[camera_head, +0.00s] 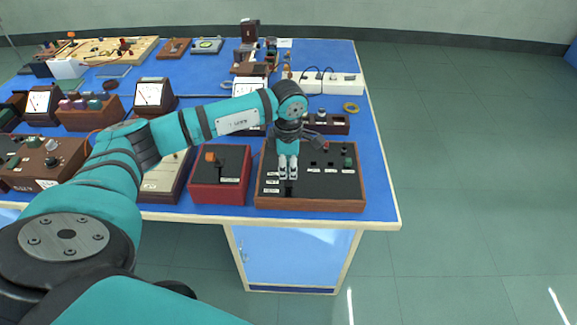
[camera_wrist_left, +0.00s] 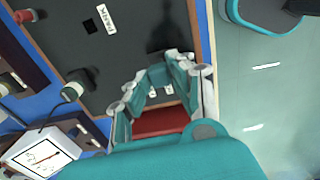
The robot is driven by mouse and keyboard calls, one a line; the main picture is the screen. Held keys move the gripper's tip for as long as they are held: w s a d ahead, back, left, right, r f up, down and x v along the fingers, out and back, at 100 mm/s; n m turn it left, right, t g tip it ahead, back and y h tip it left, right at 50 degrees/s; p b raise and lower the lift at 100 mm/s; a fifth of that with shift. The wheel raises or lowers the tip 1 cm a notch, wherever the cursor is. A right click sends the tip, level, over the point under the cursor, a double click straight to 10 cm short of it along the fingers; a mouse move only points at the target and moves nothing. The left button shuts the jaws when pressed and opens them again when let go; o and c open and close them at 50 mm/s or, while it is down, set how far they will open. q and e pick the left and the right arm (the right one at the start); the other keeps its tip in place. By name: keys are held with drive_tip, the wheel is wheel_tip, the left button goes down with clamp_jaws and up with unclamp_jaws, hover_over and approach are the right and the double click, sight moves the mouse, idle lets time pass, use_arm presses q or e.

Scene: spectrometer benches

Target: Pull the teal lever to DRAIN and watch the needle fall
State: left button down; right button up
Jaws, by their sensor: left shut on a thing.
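My left gripper (camera_head: 288,174) is over the left part of a wooden box with a black panel (camera_head: 325,182), at the bench's front right. Its fingers are closed around the teal lever, whose knob they hide; a dark part shows just below the fingertips. Small white labels (camera_head: 271,182) stand in a column left of the fingers. The left wrist view shows the fingers (camera_wrist_left: 160,85) close over the same panel (camera_wrist_left: 70,45). A white dial with a needle (camera_wrist_left: 40,152) shows at lower left there; its reading is too small to tell. My right gripper is out of view.
A red box with an orange-knobbed lever (camera_head: 210,157) stands just left of the panel box. A green knob (camera_head: 349,162) is on the panel's right. A power strip (camera_head: 342,84) and a yellow ring (camera_head: 351,107) lie behind. Other gauges (camera_head: 148,93) crowd the left; floor at right is clear.

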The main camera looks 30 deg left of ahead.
use_arm(q)
drive_tip(key=t+b, duration=0.1)
drive_tip(key=b, duration=0.1)
drive_tip(key=s+d+t+y+b, duration=0.1)
drive_tip(key=b, duration=0.1)
drive_tip(key=s+f+t+y+b, duration=0.1)
drive_tip(key=b, duration=0.2)
drive_tip(key=shift+s+d+f+t, duration=0.1)
drive_tip(key=shift+d+t, duration=0.15)
drive_tip(key=shift+t, duration=0.05)
drive_tip(key=shift+s+d+t+y+b, duration=0.1)
drive_tip(key=shift+s+t+y+b, duration=0.25)
drive_tip(key=shift+b, duration=0.55)
drive_tip(key=c, duration=1.2)
unclamp_jaws()
drive_tip(key=shift+o, duration=0.2)
drive_tip(key=shift+r, duration=0.2)
drive_tip(key=v, duration=1.2)
